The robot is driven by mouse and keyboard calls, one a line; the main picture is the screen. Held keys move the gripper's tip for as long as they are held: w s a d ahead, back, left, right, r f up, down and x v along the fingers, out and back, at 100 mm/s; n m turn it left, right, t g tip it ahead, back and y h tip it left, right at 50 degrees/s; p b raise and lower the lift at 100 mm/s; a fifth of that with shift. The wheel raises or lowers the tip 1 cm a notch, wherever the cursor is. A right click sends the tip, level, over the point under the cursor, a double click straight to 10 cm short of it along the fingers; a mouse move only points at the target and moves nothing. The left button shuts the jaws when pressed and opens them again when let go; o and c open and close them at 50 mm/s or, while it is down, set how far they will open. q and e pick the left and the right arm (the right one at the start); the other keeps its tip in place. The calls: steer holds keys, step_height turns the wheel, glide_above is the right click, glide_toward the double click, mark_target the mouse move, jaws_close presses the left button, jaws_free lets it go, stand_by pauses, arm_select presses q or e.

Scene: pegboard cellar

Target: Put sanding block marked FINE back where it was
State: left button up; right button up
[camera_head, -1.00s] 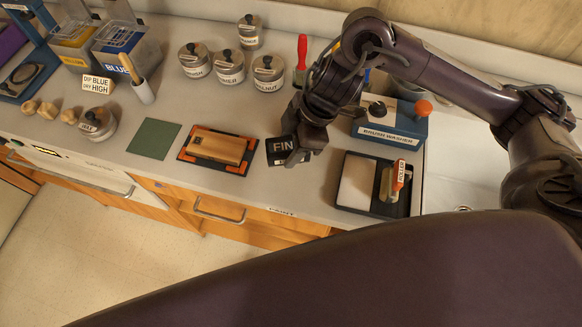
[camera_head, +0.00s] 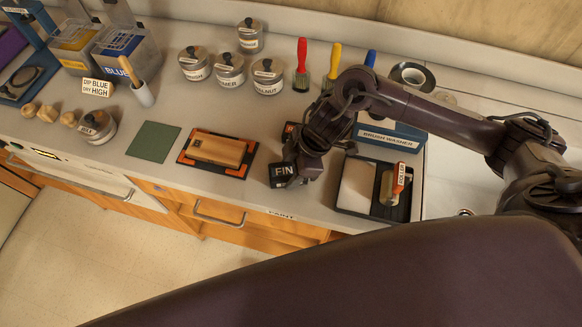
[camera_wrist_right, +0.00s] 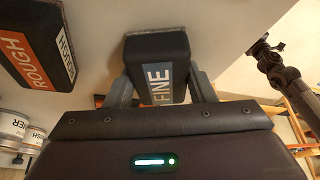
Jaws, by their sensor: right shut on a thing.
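The sanding block marked FINE (camera_head: 283,174) is dark with a blue-grey label. My right gripper (camera_head: 297,172) is shut on it near the counter's front edge, left of the black roller tray (camera_head: 347,209). In the right wrist view the FINE block (camera_wrist_right: 156,45) sits between the two fingers (camera_wrist_right: 160,88). A second dark block with an orange label marked ROUGH (camera_wrist_right: 33,58) is to its left there, apart from it. In the head view part of an orange-labelled block (camera_head: 290,130) shows behind my right gripper. I cannot tell how far the FINE block is above the counter. My left gripper is not in view.
A wooden block (camera_head: 218,150) lies on an orange-cornered mat left of my gripper, beside a green sheet (camera_head: 153,140). The blue brush washer (camera_head: 395,138) stands behind the roller tray.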

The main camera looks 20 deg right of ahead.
steer(key=o, duration=0.9)
steer(key=shift+o, duration=0.2)
steer(key=v, duration=1.2)
steer(key=shift+s+a, duration=0.1)
steer(key=shift+s, duration=0.05)
